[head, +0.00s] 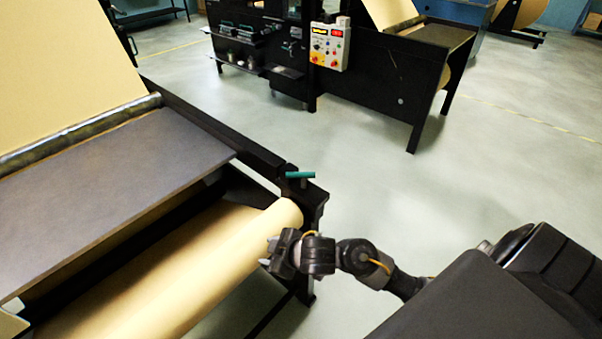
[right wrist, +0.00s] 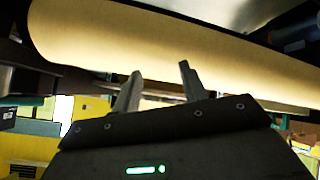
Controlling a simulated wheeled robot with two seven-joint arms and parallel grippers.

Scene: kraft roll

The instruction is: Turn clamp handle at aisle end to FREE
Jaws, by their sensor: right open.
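The clamp handle (head: 300,175) is a short teal bar on top of the black stand's end post, at the right end of the kraft roll. It lies roughly crosswise in the head view, and no FREE marking is readable. My right gripper (head: 270,254) is beside the roll's end, below and a little left of the handle, and apart from it. In the right wrist view its two fingers (right wrist: 158,82) are spread, with nothing between them, and the kraft roll (right wrist: 150,45) spans behind them. The handle does not show there. My left gripper is not in view.
The black stand (head: 240,150) carries a dark shelf (head: 120,180) above the kraft roll (head: 190,265). A black machine with a control panel (head: 328,47) stands at the back. The floor (head: 420,190) right of the stand is open.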

